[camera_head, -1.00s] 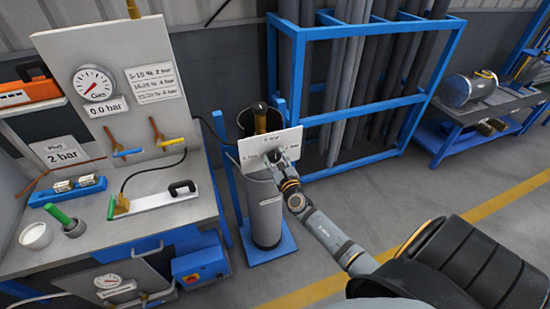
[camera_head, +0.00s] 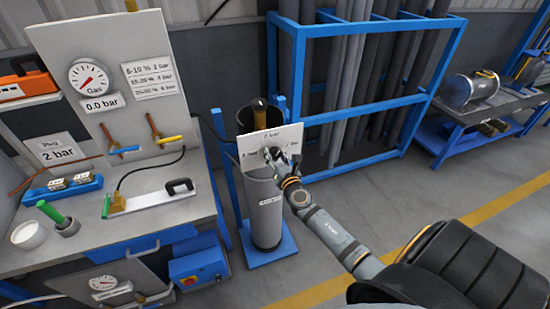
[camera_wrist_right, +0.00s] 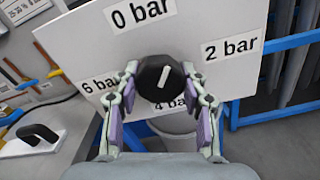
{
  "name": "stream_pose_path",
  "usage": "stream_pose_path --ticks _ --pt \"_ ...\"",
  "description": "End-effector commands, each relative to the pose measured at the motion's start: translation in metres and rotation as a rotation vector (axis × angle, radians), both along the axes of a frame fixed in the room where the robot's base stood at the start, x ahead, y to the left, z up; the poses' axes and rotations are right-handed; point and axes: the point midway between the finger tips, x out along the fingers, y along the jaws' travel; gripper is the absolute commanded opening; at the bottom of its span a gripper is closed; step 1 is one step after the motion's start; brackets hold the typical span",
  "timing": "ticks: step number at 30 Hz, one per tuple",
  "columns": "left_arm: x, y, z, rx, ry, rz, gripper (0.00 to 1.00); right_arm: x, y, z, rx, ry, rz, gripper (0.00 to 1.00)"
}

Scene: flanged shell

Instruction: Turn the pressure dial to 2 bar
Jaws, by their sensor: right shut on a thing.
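A white dial plate (camera_head: 285,138) stands in front of the grey gas cylinder. In the right wrist view the plate (camera_wrist_right: 75,62) has labels 0 bar at the top, 2 bar at right, 4 bar at the bottom and 6 bar at left. The black round knob (camera_wrist_right: 152,80) sits in its middle. Its white mark is slanted, upper end a little right of vertical, between 0 bar and 2 bar but nearer 0 bar. My right gripper (camera_head: 273,155) is shut on the knob, with a finger on each side (camera_wrist_right: 162,92). My left gripper is not in view.
The grey cylinder (camera_head: 264,215) stands on a blue base. A bench with a gauge panel (camera_head: 135,60) is at left; its display reads 0.0 bar, and a card (camera_head: 57,150) reads Plug 2 bar. A blue pipe rack (camera_head: 375,125) stands behind.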

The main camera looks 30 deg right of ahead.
Motion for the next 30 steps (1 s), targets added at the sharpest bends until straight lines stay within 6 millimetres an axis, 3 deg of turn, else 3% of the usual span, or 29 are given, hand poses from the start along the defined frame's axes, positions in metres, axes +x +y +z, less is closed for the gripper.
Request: stream_pose_path --ticks 18,30 --pt "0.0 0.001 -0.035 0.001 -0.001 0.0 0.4 0.0 0.0 -0.003 0.563 -0.135 0.0 0.11" --pt "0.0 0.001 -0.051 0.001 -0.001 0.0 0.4 0.0 0.0 -0.002 0.84 -0.2 -0.001 0.11"
